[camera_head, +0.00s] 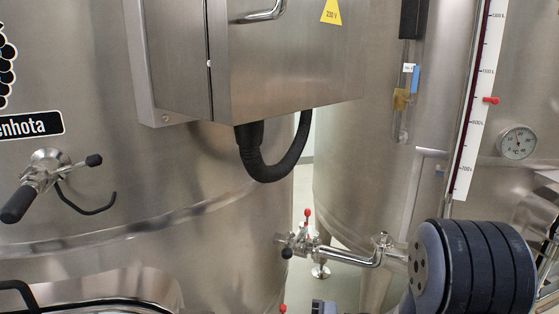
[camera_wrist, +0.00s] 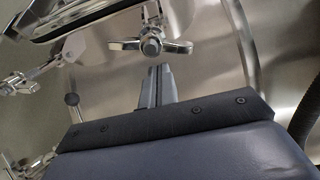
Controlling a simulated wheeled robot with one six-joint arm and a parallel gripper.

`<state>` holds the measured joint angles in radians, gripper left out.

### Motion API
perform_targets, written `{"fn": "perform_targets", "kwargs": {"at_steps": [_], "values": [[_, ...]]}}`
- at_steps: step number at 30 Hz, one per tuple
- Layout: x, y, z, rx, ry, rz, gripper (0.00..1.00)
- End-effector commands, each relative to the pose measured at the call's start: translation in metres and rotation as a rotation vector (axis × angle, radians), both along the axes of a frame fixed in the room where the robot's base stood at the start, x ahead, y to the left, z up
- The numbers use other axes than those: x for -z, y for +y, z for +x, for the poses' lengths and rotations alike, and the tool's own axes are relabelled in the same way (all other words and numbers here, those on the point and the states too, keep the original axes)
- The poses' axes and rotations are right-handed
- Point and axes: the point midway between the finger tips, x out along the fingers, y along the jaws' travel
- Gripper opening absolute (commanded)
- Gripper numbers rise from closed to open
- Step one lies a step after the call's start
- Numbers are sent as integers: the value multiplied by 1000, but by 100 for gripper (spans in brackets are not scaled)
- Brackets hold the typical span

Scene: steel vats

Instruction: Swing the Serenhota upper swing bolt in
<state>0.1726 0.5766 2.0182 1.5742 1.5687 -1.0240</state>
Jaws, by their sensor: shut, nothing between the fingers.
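The Serenhota vat (camera_head: 200,190) fills the left of the head view, with part of its name plate (camera_head: 30,125) showing. Its hatch (camera_head: 100,304) is cut off at the bottom edge. In the wrist view a steel wing-shaped nut with a round hub (camera_wrist: 151,46) sits at top centre, apparently on a swing bolt at the hatch edge. I cannot tell for sure that it is the upper one. My gripper (camera_wrist: 160,72) is shut and empty, its tips just below the hub in the picture. I cannot tell whether they touch it. The head view does not show the gripper.
A steel control box (camera_head: 285,60) with a black hose (camera_head: 270,170) hangs above. A sampling valve (camera_head: 35,180) with a bent hook juts out at left. A pipe valve (camera_head: 312,245) stands at centre. In the wrist view a ball-ended lever (camera_wrist: 72,100) is left of the fingers.

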Motion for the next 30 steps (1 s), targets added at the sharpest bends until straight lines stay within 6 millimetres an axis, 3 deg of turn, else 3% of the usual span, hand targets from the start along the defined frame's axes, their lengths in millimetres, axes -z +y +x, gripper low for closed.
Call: {"fn": "perform_targets", "kwargs": {"at_steps": [30], "values": [[0,3,-21,0,-1,0,0]]}}
